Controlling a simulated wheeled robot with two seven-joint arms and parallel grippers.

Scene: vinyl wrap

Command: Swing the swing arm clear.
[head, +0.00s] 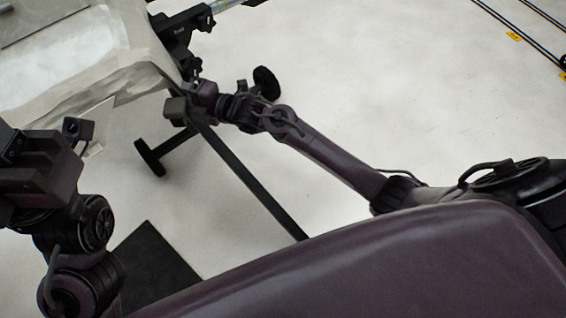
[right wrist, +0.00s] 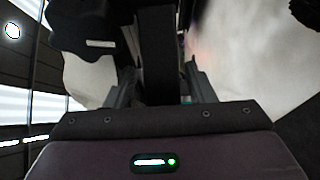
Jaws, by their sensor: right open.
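A black jointed assembly (head: 180,38), which looks like the swing arm, stands beside the pale wrapped panel (head: 85,50) at the upper left of the head view. My right gripper (head: 190,72) reaches up to its lower end. In the right wrist view, my right gripper (right wrist: 161,85) is open, with a finger on each side of a dark upright bar (right wrist: 158,55). I cannot tell whether either finger touches the bar. My left gripper's body (head: 35,165) is at the left edge of the head view; its fingertips cannot be made out.
A long dark floor bar (head: 250,185) runs below my right forearm, with a black foot (head: 150,158) nearby. A dark mat (head: 157,268) lies at the lower left. The pale floor (head: 420,90) to the right is clear up to the dark rails (head: 510,35).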

